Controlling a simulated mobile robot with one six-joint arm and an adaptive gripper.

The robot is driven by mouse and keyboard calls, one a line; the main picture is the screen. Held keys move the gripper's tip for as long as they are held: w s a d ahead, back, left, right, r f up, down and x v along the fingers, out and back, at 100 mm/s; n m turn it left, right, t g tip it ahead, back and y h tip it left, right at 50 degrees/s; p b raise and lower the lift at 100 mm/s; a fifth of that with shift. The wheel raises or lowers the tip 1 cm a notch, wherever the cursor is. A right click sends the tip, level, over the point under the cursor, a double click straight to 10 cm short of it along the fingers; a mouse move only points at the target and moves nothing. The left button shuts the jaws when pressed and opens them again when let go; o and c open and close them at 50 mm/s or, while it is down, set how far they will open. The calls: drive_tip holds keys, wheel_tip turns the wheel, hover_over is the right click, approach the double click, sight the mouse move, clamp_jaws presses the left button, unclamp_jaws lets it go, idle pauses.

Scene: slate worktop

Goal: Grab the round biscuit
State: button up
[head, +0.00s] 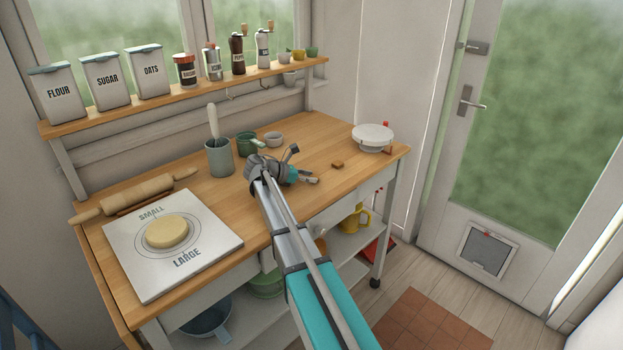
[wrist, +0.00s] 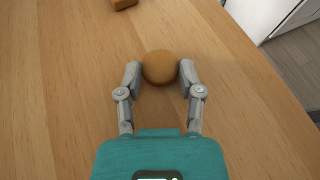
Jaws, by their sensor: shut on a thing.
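The round biscuit (wrist: 160,67) is a brown disc-like thing between my fingertips in the wrist view. My gripper (wrist: 159,78) is shut on it, with one grey finger at its left side and one at its right. In the head view my gripper (head: 313,181) is over the right half of the wooden worktop, and the biscuit there is mostly hidden by the fingers. I cannot tell whether the biscuit is touching the worktop or held just above it.
A small brown block (head: 338,164) lies beyond my gripper. A white round scale-like thing (head: 373,137) stands at the back right. A green pot (head: 247,144) and a utensil crock (head: 219,158) stand behind the arm. Pale dough (head: 167,233) lies on a marked board (head: 207,255) at left.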

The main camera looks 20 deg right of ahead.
drive_tip(key=shift+r, duration=0.1)
wheel_tip(320, 180, up, 3)
drive_tip(key=p, duration=0.3)
drive_tip(key=shift+r, duration=0.1)
drive_tip(key=s+d+r+p, duration=0.1)
drive_tip(key=s+r+p, duration=0.8)
drive_tip(key=s, duration=0.5)
drive_tip(key=shift+r+p, duration=0.3)
drive_tip(key=shift+p, duration=0.2)
drive_tip(key=shift+s, duration=0.1)
